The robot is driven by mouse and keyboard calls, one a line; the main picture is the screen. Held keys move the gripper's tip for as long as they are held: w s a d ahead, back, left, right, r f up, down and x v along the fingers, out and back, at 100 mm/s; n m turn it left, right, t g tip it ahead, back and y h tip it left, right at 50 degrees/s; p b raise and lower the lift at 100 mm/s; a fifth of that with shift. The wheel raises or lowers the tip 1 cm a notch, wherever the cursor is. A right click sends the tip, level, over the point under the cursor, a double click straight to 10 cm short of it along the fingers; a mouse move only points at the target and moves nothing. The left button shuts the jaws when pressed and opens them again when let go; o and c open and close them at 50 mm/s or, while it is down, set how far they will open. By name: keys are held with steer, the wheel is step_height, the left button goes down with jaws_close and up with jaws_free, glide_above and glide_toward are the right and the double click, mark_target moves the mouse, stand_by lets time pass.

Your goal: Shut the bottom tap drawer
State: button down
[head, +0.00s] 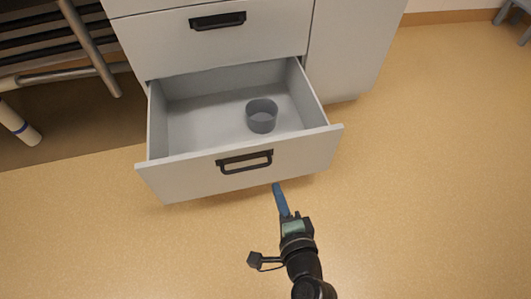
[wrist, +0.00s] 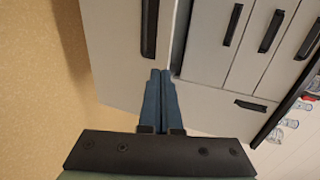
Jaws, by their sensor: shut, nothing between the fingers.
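The bottom drawer (head: 240,166) is pulled well out of the white cabinet in the head view. It has a black bar handle (head: 245,162) on its front, and a grey round cup (head: 262,116) stands inside it. My gripper (head: 276,187) is shut and empty, with its blue fingers pointing at the drawer front, just below and right of the handle. In the wrist view the shut blue fingers (wrist: 160,75) lie over the edge of a white front panel (wrist: 118,60) with a dark handle (wrist: 150,28). I cannot tell whether the fingertips touch the panel.
A closed drawer (head: 215,40) with a black handle sits above the open one. The tan floor is clear in front and to the right.

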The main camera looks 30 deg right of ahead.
steer(key=b, duration=0.4)
glide_toward(262, 146)
steer(key=x, duration=0.5)
steer(key=shift+f, duration=0.3)
steer(key=shift+w+d+r, duration=0.1)
steer(key=shift+w+d, duration=0.05)
steer(key=shift+w, duration=0.55)
